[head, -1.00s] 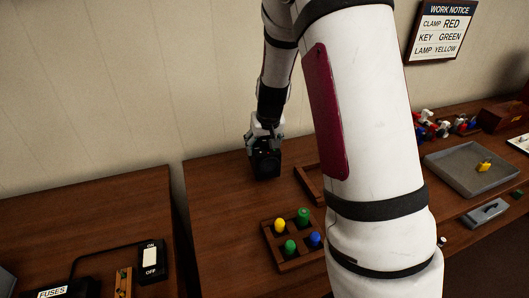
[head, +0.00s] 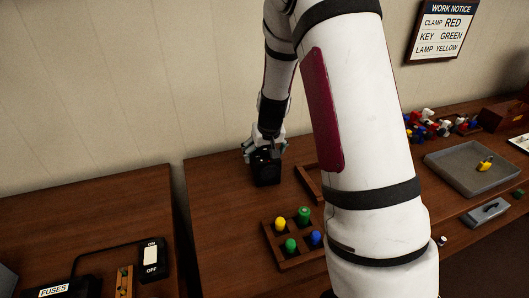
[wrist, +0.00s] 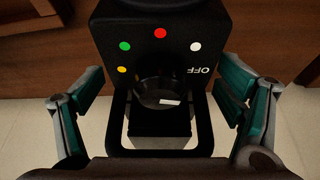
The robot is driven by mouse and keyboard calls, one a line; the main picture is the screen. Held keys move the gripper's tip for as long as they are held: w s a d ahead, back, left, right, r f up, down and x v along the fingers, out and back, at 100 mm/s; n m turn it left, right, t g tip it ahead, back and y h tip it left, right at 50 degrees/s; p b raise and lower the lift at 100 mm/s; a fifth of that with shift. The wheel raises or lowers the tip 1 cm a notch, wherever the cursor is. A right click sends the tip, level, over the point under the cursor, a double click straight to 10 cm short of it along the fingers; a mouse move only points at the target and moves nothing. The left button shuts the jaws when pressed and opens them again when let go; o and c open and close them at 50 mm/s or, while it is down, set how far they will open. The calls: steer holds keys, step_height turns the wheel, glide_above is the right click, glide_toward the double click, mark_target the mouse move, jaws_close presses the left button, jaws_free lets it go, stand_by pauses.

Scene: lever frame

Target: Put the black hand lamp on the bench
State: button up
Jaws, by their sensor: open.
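The black hand lamp (head: 266,173) stands upright on the brown bench (head: 222,215), near its back left part. In the wrist view the lamp (wrist: 160,22) shows red, green, yellow and white dots, an OFF mark and a loop handle. My gripper (head: 264,150) is at the top of the lamp in the head view. In the wrist view my gripper (wrist: 162,115) is open, with one finger on each side of the handle and a gap on both sides. The lamp's underside is hidden.
A wooden tray with coloured pegs (head: 267,232) is in front of the lamp. A grey tray (head: 451,174) holding a yellow item lies at right. A work notice (head: 441,30) hangs on the wall. A side table (head: 80,215) with a switch box (head: 151,258) is at left.

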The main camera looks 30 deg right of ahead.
steer(key=v, duration=1.2)
steer(key=s+a+r+n+y, duration=0.1)
steer(key=s+a+r+y, duration=0.1)
steer(key=s+a+r, duration=0.75)
steer(key=s+a+r+n, duration=0.1)
steer(key=s+a+r, duration=0.1)
steer(key=s, duration=0.7)
steer(key=s+a+r+n, duration=0.1)
steer(key=s+a+r, duration=0.1)
steer(key=s, duration=0.6)
steer(key=shift+s+a+h+p, duration=0.3)
steer(key=shift+s+a+p, duration=0.05)
steer(key=shift+s, duration=0.05)
